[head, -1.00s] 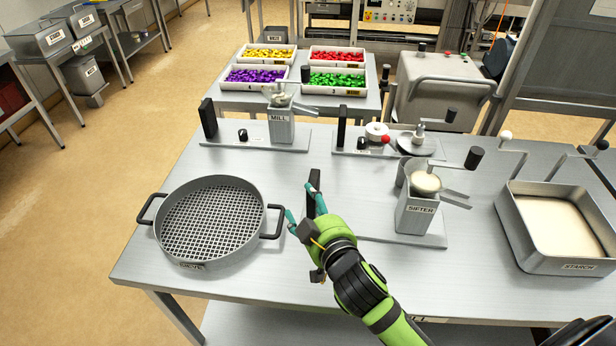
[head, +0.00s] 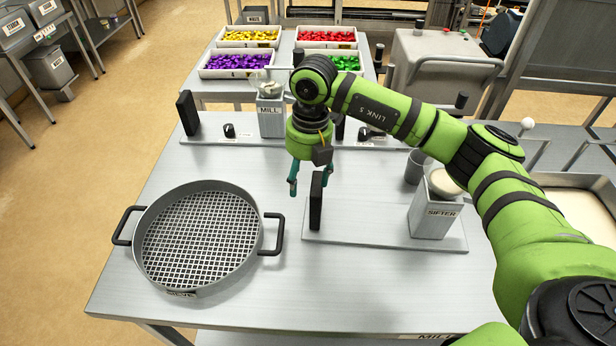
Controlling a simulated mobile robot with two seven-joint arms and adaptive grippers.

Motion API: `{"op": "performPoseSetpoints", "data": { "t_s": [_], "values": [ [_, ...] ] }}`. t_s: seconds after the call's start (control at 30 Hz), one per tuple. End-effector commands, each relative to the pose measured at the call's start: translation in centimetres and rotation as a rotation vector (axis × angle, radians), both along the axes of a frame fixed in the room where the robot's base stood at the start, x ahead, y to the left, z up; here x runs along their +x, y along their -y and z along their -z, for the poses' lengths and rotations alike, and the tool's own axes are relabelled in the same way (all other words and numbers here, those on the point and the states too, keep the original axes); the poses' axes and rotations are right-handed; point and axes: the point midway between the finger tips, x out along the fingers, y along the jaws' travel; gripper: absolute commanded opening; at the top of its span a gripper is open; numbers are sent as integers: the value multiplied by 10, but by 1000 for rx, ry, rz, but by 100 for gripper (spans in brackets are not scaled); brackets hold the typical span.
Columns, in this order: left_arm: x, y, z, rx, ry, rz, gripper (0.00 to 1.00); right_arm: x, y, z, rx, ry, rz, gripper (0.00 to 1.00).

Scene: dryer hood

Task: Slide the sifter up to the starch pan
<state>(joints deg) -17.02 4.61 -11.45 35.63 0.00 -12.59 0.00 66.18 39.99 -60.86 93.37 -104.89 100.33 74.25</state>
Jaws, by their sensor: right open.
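The sifter (head: 434,218) is a grey metal box labelled SIFTER on a flat base plate (head: 370,233). A black upright handle (head: 316,203) stands at the plate's left end. My right gripper (head: 311,180) points down with teal fingers apart, at the upper part of this handle. One finger shows left of the handle and one at its upper right; I cannot tell whether they touch it. The starch pan (head: 570,179) is at the right, partly hidden behind my right arm. A gap of table lies between the sifter plate and the pan. My left gripper is not in view.
A round sieve (head: 198,238) with two black handles sits left of the sifter. The mill (head: 270,117) stands on its own plate behind. My arm hides another plate's fittings. Trays of coloured pieces (head: 236,64) stand on the far table. The front table edge is clear.

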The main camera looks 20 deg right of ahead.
Motion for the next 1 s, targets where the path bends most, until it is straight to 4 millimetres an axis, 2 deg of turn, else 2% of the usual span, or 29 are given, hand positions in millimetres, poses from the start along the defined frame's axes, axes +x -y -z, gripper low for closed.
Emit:
{"op": "performPoseSetpoints", "data": {
  "t_s": [0.03,0.1,0.3,0.77,0.87,1.0],
  "values": [
    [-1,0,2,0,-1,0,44,5,25,-8,-88,2,51,66],
    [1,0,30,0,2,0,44,2,22,24,-85,-8,47,66],
    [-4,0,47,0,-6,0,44,2,21,40,-80,-5,43,66],
    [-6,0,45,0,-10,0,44,1,20,41,-76,-7,40,66],
    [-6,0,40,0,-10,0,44,1,20,49,-76,-10,39,66],
    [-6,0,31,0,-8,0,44,0,20,68,-77,-12,40,66]
  ]
}}
